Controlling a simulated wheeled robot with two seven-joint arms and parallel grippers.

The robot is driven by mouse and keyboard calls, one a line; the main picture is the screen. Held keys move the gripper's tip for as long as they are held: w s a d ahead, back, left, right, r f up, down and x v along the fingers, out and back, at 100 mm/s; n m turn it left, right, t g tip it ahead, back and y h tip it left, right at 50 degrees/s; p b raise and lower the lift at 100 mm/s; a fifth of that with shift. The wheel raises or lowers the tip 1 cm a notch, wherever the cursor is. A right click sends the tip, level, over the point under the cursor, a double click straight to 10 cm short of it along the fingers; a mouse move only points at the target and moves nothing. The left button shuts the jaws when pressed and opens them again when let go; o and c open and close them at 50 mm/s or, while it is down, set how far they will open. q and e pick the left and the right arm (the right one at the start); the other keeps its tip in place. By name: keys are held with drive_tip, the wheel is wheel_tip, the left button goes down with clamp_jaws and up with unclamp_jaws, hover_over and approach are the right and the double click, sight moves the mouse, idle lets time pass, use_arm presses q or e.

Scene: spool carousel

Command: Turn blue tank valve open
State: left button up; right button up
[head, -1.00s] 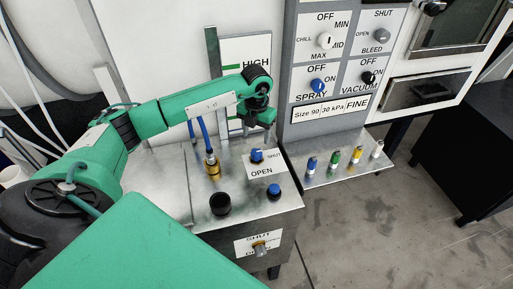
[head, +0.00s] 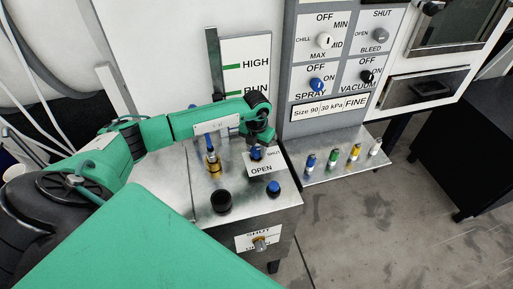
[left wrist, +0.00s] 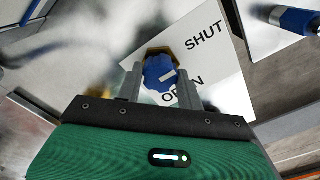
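The blue tank valve is a blue knob (left wrist: 158,70) on a brass-coloured base, set on a white label plate (left wrist: 222,78) marked SHUT and OPEN. In the head view the knob (head: 256,153) stands on the metal cabinet top, partly covered by my left gripper (head: 258,142). In the left wrist view the fingers of my left gripper (left wrist: 159,88) are apart, one on each side of the knob, with narrow gaps. I cannot tell whether they touch it. A white mark on the knob points toward the plate's right side. My right gripper is not in view.
On the cabinet top (head: 172,173) stand a brass fitting with a blue hose (head: 212,163), a black cup (head: 221,201) and another blue knob (head: 273,188). A panel of dials (head: 340,60) rises at the back right. Several coloured plugs stand on the shelf (head: 317,178).

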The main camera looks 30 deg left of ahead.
use_arm(q)
drive_tip(key=shift+c, duration=1.4)
drive_tip(key=shift+f+m+b, duration=0.15)
drive_tip(key=shift+m+b, duration=0.65)
drive_tip(key=shift+b, duration=0.3)
drive_tip(key=m+b, duration=0.7)
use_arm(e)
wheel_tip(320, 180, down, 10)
use_arm(q)
drive_tip(key=m+b, duration=0.5)
drive_tip(key=shift+m, duration=0.3)
drive_tip(key=shift+m+b, duration=0.75)
drive_tip(key=shift+m, duration=0.25)
drive_tip(key=shift+m+b, duration=0.45)
drive_tip(key=shift+m, duration=0.25)
drive_tip(key=shift+r+m, duration=0.25)
drive_tip(key=shift+m, duration=0.05)
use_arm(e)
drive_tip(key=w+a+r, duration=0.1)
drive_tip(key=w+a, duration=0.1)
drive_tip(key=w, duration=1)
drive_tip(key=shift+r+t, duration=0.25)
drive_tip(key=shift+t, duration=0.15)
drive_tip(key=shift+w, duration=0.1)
